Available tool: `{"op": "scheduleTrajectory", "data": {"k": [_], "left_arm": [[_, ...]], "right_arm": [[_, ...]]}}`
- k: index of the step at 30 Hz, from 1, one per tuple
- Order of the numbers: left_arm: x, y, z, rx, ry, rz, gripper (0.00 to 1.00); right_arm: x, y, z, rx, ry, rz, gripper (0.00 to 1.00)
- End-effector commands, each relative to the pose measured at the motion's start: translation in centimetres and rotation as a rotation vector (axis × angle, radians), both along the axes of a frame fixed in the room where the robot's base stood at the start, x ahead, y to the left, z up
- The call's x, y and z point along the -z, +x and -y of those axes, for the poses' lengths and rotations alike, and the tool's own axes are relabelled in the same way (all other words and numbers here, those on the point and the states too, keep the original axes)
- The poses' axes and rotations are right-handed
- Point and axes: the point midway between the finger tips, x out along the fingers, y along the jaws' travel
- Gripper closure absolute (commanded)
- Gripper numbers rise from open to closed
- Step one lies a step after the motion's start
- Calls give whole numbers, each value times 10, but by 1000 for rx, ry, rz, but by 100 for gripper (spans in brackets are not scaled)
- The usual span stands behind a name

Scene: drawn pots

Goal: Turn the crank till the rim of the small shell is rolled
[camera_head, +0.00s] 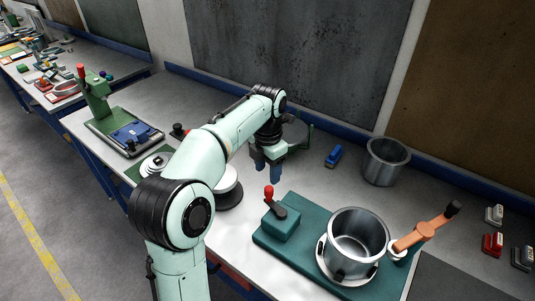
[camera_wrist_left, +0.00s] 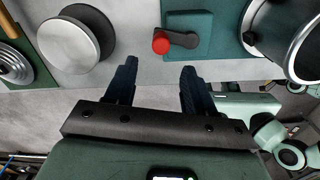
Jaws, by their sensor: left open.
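A grey metal shell (camera_head: 352,222), open at the top, stands upright in a round holder on a teal base plate (camera_head: 300,263). It is partly cut off in the wrist view (camera_wrist_left: 285,32). An orange crank (camera_head: 421,234) with a black grip sits at the right of the shell, its arm slanting up to the right. A dark lever with a red knob (camera_head: 268,192) sits on a teal block left of the shell; the knob also shows in the wrist view (camera_wrist_left: 160,42). My left gripper (camera_head: 265,173) is open and empty, above the bench near the red knob.
A second metal shell (camera_head: 386,163) stands on the bench behind. A blue item (camera_head: 333,156) lies left of it. A white-topped round piece (camera_head: 228,185) is below my left arm. Several small items lie at the right edge. Bench between blue item and teal plate is clear.

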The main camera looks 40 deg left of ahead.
Motion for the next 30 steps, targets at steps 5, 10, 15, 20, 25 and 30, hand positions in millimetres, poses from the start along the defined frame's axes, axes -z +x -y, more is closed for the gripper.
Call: {"op": "scheduleTrajectory", "data": {"k": [5,10,15,20,25,30], "left_arm": [[-34,1,0,0,1,5,46],[-47,0,0,1,0,1,46],[-50,0,0,1,0,-1,46],[-50,0,0,1,0,0,46],[-50,0,0,1,0,0,46],[-50,0,0,0,0,0,46]], "right_arm": [[-7,9,0,0,0,10,47],[-7,10,0,0,-1,12,47],[-7,9,0,0,0,11,47],[-7,9,0,0,0,11,47],[-7,9,0,0,0,10,47],[-7,9,0,0,0,10,47]]}}
